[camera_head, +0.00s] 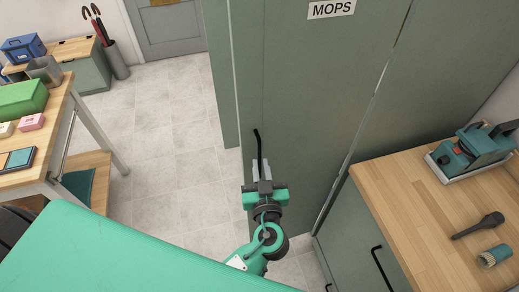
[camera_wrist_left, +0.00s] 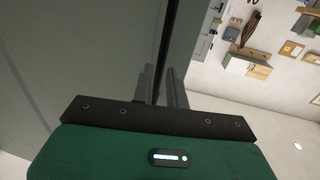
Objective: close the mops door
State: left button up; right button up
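The mops door (camera_head: 310,90) is a tall grey-green panel with a "MOPS" label (camera_head: 331,9) near its top. Its left edge stands out in front of a panel (camera_head: 217,70) set farther back, so it looks ajar; how wide is hard to tell. A slim black handle (camera_head: 258,145) is near the door's left edge. My left gripper (camera_head: 262,172) is at the handle, with one finger on each side and little gap. In the left wrist view the gripper's fingers (camera_wrist_left: 160,88) flank a dark upright bar beside the door (camera_wrist_left: 70,55). My right gripper is out of view.
A wooden-topped counter (camera_head: 415,200) stands right of the door, with a teal machine (camera_head: 472,150) and a brush (camera_head: 494,256) on it. A table (camera_head: 45,155) with a green box (camera_head: 22,98) is at left. The floor (camera_head: 165,140) between is clear.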

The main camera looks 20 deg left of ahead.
aim_at(259, 159)
pick_arm(q)
jog(key=shift+p+x, duration=0.7)
jog(key=shift+x, duration=1.2)
jog(key=shift+c, duration=0.4)
grip_shut()
